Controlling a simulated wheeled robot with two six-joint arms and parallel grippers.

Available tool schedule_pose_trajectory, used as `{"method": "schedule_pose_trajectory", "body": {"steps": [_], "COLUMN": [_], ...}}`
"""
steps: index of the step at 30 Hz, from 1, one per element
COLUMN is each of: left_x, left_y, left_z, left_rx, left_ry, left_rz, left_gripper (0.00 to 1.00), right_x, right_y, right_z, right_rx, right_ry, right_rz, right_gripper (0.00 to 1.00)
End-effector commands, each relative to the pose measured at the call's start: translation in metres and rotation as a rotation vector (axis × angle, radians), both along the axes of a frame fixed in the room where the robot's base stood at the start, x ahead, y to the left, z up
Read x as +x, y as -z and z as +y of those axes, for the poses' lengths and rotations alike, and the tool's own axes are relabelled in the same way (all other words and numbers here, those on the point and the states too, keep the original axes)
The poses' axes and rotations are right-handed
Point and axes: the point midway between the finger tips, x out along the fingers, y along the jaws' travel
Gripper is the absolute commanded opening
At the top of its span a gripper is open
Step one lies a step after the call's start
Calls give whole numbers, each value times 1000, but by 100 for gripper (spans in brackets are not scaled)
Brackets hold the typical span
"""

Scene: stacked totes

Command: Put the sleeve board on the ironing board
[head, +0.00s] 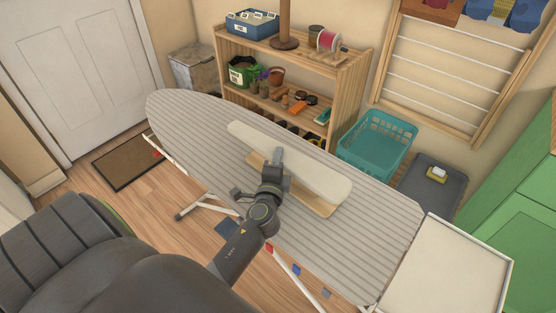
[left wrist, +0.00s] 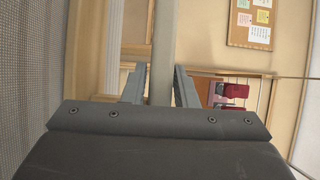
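The sleeve board has a long cream padded top (head: 318,172) above a light wooden base (head: 316,203). In the head view it lies lengthwise over the middle of the grey-striped ironing board (head: 375,235); whether its base touches the cover I cannot tell. My left gripper (head: 278,160) is at the near long edge of the padded top. In the left wrist view its two fingers (left wrist: 160,90) stand on either side of the pale top (left wrist: 162,50), seen edge-on, and look closed on it. My right gripper is not in view.
A wooden shelf (head: 345,85) with small goods stands behind the ironing board. A teal basket (head: 377,145) and a grey lidded bin (head: 428,185) are at the back right. A white-topped surface (head: 450,270) adjoins the right end. The ironing board's left end is clear.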

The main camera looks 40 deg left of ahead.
Motion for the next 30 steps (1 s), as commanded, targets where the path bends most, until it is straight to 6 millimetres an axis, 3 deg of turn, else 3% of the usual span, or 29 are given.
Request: {"method": "schedule_pose_trajectory", "body": {"steps": [3,15,30], "left_x": [0,-1,-86], "left_y": [0,-4,-1], "left_z": [0,-1,-40], "left_rx": [0,0,-3], "left_ry": [0,0,-5], "left_rz": [0,1,1], "left_gripper": [42,42,42], "right_x": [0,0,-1], "right_y": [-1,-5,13], "right_z": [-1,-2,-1], "right_rx": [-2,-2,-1], "right_ry": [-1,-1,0], "right_rz": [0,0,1], "right_gripper": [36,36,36]}}
